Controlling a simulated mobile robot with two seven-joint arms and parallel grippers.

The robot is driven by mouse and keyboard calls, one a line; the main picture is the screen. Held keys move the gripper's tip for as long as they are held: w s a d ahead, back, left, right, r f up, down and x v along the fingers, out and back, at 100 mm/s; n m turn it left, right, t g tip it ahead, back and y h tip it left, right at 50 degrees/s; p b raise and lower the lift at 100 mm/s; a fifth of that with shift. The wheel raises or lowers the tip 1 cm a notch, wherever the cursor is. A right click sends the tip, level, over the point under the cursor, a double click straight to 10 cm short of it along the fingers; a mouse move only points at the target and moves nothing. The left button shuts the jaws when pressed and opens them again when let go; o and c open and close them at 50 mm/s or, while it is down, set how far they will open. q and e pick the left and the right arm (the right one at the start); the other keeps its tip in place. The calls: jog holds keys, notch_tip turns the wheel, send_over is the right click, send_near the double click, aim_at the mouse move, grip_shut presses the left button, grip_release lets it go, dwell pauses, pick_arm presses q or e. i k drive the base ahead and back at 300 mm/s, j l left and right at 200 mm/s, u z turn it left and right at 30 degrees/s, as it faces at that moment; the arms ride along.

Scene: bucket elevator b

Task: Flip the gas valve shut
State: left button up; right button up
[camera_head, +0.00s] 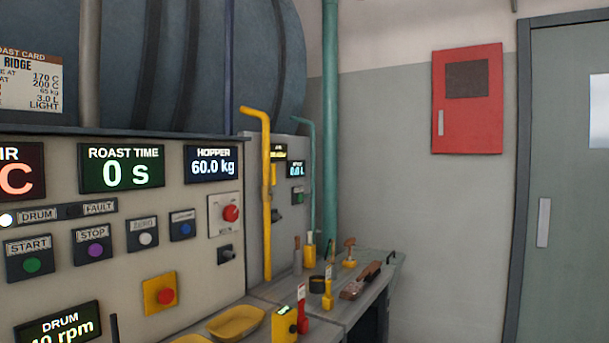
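A yellow pipe (266,200) runs down beside the right end of the control panel and bends left at its top. A short yellow piece (273,174) sits against the pipe's right side, with a small dark part (276,215) below it. These may belong to the gas valve, but they are too small to tell, and I cannot read whether it is open or shut. Neither of my grippers is in view.
The control panel (120,185) with buttons and displays fills the left. A bench (330,312) holds yellow trays (236,322), a brush (354,288) and small tools. A red wall cabinet (467,98) and a grey door (570,190) are at right. Plain wall lies between.

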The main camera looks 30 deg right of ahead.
aim_at(274, 174)
jog(key=i+l+z, duration=0.3)
jog(key=i+l, duration=0.15)
jog(key=i+l+z, duration=0.3)
jog(key=i+l, duration=0.3)
jog(key=l, duration=0.3)
jog(key=i+l, duration=0.1)
jog(key=l, duration=0.3)
jog(key=i+l+z, duration=0.1)
jog(key=l, duration=0.3)
jog(key=i+l, duration=0.1)
jog(key=l, duration=0.3)
jog(key=i+l, duration=0.1)
jog(key=l, duration=0.25)
jog(key=i+l, duration=0.1)
jog(key=l, duration=0.3)
jog(key=i+l+z, duration=0.1)
jog(key=l, duration=0.3)
